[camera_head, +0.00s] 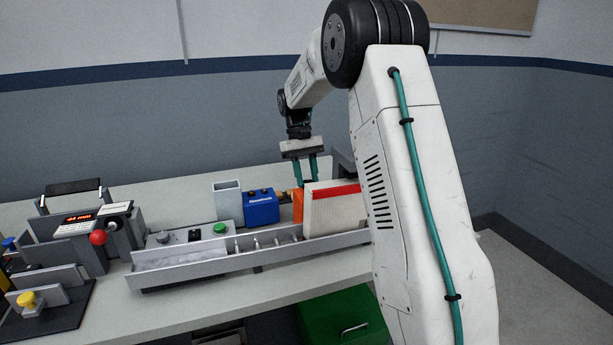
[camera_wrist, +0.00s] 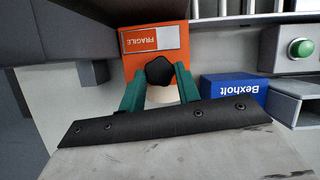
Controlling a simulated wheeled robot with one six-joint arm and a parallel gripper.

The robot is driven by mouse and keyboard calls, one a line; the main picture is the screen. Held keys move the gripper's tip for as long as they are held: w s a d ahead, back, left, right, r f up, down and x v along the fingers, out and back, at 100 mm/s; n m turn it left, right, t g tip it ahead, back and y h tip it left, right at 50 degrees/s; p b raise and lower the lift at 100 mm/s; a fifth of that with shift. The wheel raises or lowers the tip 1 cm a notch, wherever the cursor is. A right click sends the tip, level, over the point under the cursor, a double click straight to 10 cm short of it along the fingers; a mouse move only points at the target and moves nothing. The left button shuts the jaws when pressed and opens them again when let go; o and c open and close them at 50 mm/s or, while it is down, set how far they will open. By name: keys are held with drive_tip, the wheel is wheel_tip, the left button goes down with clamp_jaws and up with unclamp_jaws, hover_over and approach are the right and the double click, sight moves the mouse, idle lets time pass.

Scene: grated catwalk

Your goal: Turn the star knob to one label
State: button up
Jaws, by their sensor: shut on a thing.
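The black star knob (camera_wrist: 159,71) shows in the wrist view in front of an orange box with a white FRAGILE label (camera_wrist: 150,38). My gripper (camera_wrist: 158,80) has its teal fingers closed on both sides of the knob. A pale round part (camera_wrist: 162,95) shows between the fingers, just below the knob. In the head view my gripper (camera_head: 306,180) points down at the back of the bench, behind a pale box with a red strip.
A blue Bexholt box (camera_wrist: 232,89) stands close to the right finger in the wrist view. In the head view, the pale box (camera_head: 334,211), a grey open box (camera_head: 228,202) and a metal channel (camera_head: 250,254) crowd the bench. A green button (camera_head: 220,229) sits on a panel.

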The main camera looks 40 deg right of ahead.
drive_tip(key=shift+m+y, duration=0.3)
drive_tip(key=shift+m, duration=0.2)
drive_tip(key=shift+d, duration=0.1)
drive_tip(key=o, duration=1)
drive_tip(key=shift+c, duration=0.2)
drive_tip(key=v, duration=0.7)
drive_tip(key=shift+r, duration=0.4)
drive_tip(key=shift+w, duration=0.15)
